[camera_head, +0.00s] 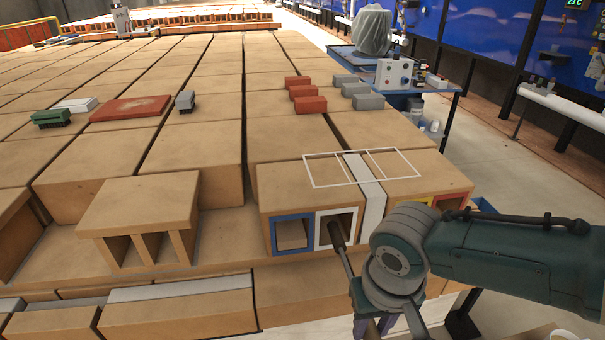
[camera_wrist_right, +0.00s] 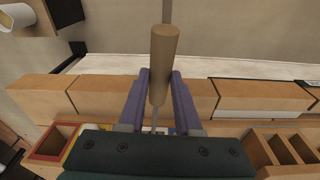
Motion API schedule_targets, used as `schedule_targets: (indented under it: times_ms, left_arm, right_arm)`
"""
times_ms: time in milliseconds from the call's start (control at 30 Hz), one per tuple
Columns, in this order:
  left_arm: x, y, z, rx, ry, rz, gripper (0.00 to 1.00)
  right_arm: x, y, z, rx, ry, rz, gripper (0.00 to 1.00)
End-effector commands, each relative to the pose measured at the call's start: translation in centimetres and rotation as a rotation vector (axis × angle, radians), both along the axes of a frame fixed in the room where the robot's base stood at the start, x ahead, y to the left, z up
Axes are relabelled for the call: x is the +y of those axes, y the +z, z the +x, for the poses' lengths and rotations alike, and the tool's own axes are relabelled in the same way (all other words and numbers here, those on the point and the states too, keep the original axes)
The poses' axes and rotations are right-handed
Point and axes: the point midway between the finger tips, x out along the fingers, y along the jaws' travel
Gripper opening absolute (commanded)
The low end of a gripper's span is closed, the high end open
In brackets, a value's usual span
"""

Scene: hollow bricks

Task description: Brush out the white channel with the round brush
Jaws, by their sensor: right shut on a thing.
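The white channel (camera_head: 319,234) is a white-framed square opening in the front face of a hollow brick, between a blue-framed one and a white band. The round brush (camera_head: 337,236) has a dark cylindrical head and a thin rod. Its head is at the mouth of the white channel; I cannot tell how far inside it reaches. My right gripper (camera_wrist_right: 158,92) is shut on the brush's wooden handle (camera_wrist_right: 164,58), with purple fingers on both sides. In the head view, my right arm partly hides the grip. My left gripper is not in view.
The blue-framed channel (camera_head: 294,217) is just left; yellow and red-framed openings (camera_head: 450,202) are right, partly behind my arm. A loose hollow brick (camera_head: 140,205) stands left. A green brush (camera_head: 51,118), a red slab (camera_head: 131,108) and small red and grey blocks lie on the bricks behind.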

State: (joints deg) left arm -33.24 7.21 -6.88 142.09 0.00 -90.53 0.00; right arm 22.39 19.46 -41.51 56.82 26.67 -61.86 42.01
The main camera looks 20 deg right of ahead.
Motion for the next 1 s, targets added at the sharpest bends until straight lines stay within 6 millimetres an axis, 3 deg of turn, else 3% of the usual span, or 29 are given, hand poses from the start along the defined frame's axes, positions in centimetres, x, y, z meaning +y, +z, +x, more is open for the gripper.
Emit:
schedule_targets:
  times_ms: [167,1000]
  left_arm:
    - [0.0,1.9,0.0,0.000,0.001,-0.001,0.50]
    - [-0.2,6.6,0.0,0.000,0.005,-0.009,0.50]
  right_arm:
    - [0.5,0.5,-1.7,0.002,0.001,0.001,0.00]
    - [2.2,0.3,-8.9,0.003,0.000,0.001,0.00]
